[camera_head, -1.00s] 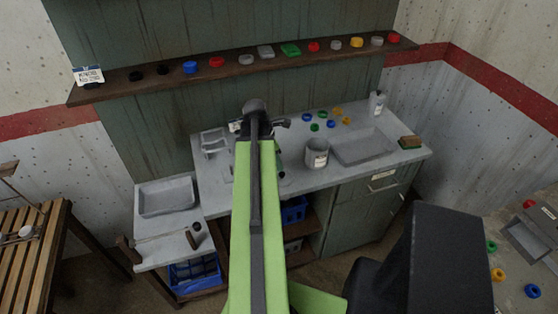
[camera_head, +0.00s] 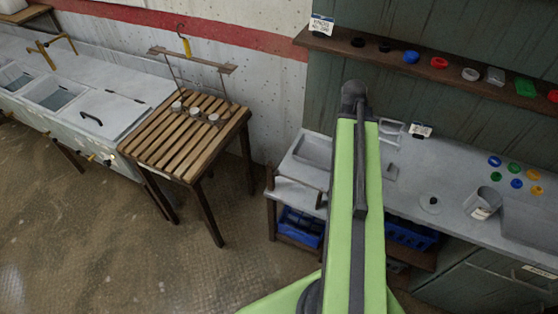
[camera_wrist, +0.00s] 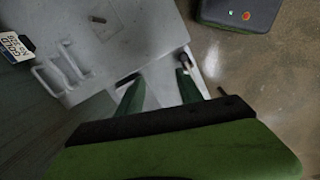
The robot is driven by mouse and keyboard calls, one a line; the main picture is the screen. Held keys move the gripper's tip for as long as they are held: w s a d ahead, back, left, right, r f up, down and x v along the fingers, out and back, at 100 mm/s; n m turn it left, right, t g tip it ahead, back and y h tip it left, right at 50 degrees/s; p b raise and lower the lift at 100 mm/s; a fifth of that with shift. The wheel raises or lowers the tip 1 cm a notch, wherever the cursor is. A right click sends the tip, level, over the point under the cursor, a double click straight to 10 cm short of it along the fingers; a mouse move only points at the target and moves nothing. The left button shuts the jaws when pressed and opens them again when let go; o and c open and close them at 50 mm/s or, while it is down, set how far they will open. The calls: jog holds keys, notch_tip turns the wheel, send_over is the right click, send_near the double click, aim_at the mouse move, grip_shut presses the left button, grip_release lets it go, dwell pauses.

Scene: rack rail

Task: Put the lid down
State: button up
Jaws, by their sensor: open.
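The fingers point over a pale bench surface, near a short dark handle-like piece. A small dark piece (camera_wrist: 98,19) at the top of the wrist view may be the lid's knob; I cannot be sure. My arm hides the gripper in the head view.
A slatted wooden table (camera_head: 180,140) with several small pale pieces stands left. A sink bench (camera_head: 110,115) lies beyond it. A shelf (camera_head: 450,78) with coloured caps runs above the counter. Blue crates (camera_head: 300,225) sit below. The floor at lower left is clear.

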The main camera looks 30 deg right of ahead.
jog(key=w+a+m, duration=0.2)
jog(key=w+a, duration=0.2)
jog(key=a, duration=1.4)
jog(key=w+a+m+y, duration=0.1)
jog(key=w+a, duration=0.4)
jog(key=a, duration=1.3)
jog(key=shift+m+t+y, duration=0.3)
jog(key=shift+m, duration=0.5)
